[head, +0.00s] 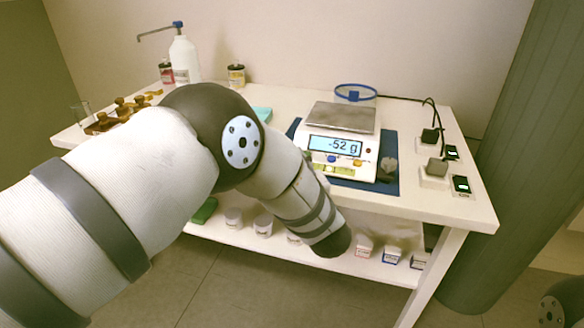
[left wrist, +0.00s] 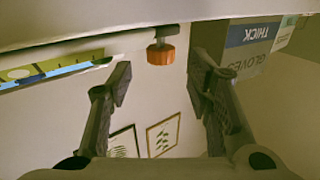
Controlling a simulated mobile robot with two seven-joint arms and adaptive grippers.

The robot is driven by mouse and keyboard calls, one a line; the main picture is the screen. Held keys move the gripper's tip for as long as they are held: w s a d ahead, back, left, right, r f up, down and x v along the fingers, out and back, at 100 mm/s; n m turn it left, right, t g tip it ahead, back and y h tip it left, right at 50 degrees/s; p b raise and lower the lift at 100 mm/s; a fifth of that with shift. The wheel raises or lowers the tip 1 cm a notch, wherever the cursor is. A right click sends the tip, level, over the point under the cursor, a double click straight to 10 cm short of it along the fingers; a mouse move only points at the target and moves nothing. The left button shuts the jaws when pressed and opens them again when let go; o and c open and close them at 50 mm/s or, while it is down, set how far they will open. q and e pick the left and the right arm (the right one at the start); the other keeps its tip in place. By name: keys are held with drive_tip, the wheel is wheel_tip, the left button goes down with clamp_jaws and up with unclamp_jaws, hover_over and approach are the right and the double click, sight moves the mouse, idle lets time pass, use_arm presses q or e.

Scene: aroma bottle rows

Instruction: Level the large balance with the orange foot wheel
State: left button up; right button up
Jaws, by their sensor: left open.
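The large balance (head: 343,143) stands on a blue mat on the white table, with a metal pan on top and its display reading -52 g. In the left wrist view the orange foot wheel (left wrist: 161,55) hangs on a short grey stem under a pale surface. My left gripper (left wrist: 160,78) is open, with its two fingers apart on either side of the wheel's position and nothing between the tips. The wheel appears beyond the fingertips; I cannot tell how far. In the head view my left arm hides the gripper and the wheel. My right gripper is out of view.
A blue-rimmed round dish (head: 355,92) stands behind the balance, and black adapters with cables (head: 432,135) are to its right. A lower shelf (head: 340,264) holds small jars and boxes. A gloves box (left wrist: 247,46) shows beside the right finger.

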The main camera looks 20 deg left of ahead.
use_arm(q)
drive_tip(key=v, duration=0.7)
drive_tip(key=shift+s, duration=0.3)
drive_tip(key=shift+d, duration=0.15)
drive_tip(key=s+a+f+m+g+h+p, duration=0.2)
drive_tip(key=s+a+f+m+g+h, duration=0.15)
drive_tip(key=s+f, duration=0.7)
drive_tip(key=s+a+f+m+g+h+p, duration=0.25)
drive_tip(key=s+a+f+g+h, duration=0.2)
drive_tip(key=s+f, duration=0.55)
drive_tip(key=s+a+r+g+h+p, duration=0.1)
drive_tip(key=s+g, duration=0.3)
drive_tip(key=s, duration=1.1)
drive_tip(key=s+a+r+g+p, duration=0.1)
drive_tip(key=s+g, duration=0.4)
drive_tip(key=s, duration=1)
drive_tip(key=shift+a+r+g+h, duration=0.15)
drive_tip(key=shift+a+g+h, duration=0.15)
drive_tip(key=shift+h, duration=0.1)
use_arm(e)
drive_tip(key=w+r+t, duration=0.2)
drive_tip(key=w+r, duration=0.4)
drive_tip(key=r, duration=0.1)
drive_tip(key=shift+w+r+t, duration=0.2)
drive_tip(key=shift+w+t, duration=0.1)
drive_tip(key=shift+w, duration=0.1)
